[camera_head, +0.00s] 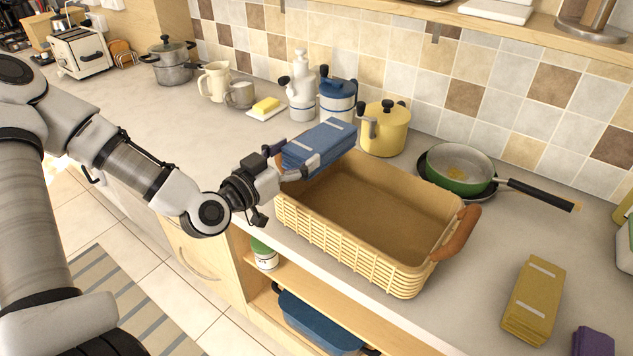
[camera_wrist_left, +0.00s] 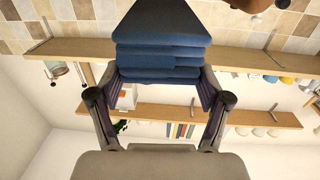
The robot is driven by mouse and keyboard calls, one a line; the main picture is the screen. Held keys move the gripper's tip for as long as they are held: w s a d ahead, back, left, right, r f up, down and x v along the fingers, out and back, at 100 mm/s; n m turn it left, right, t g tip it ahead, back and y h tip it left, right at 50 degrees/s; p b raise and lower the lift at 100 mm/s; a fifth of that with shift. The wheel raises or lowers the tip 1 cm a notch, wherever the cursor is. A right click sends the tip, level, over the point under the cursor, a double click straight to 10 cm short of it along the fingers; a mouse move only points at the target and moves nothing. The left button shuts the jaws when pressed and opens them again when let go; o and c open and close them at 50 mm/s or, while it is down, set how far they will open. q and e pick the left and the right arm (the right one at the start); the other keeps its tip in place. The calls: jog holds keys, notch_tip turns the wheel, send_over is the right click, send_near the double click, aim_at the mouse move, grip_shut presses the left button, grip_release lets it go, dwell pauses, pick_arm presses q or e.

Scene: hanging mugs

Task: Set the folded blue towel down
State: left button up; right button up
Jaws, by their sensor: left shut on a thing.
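The folded blue towel (camera_head: 318,142) has pale stripes and is held by my left gripper (camera_head: 295,166) above the left back end of the wicker basket (camera_head: 352,247). In the left wrist view the towel (camera_wrist_left: 160,45) shows several stacked folds between the two fingers of the left gripper (camera_wrist_left: 160,92). The basket looks empty, with a brown inside and an orange-brown handle at its right end. Its left end is partly hidden by the gripper and towel. My right gripper is not in view.
A folded yellow towel (camera_head: 534,300) and a purple cloth (camera_head: 592,342) lie at the front right. The counter left of the butter dish (camera_head: 266,108) has free room.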

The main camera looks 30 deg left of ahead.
aim_at(316, 142)
pick_arm(q)
jog(key=shift+s+d+f+b, duration=0.15)
jog(key=shift+s+f+b, duration=0.05)
jog(key=shift+b, duration=0.6)
jog(key=shift+w+r+p, duration=0.35)
jog(key=shift+r+p, duration=0.1)
jog(key=shift+p, duration=0.1)
jog(key=w, duration=0.3)
jog(key=w+d, duration=0.1)
jog(key=w, duration=0.1)
jog(key=shift+w+f, duration=0.1)
jog(key=shift+f, duration=0.3)
jog(key=f, duration=0.2)
jog(key=shift+s+f, duration=0.3)
jog(key=shift+s, duration=0.05)
jog(key=shift+f, duration=0.35)
jog(key=shift+w+a+f, duration=0.1)
jog(key=shift+w, duration=0.15)
jog(key=shift+s+f, duration=0.2)
jog(key=shift+f, duration=0.1)
jog(key=shift+w+f+b, duration=0.1)
jog(key=shift+f+b, duration=0.2)
jog(key=shift+b, duration=0.15)
jog(key=o, duration=1.1)
jog(key=shift+o, duration=0.2)
jog(key=shift+r, duration=0.1)
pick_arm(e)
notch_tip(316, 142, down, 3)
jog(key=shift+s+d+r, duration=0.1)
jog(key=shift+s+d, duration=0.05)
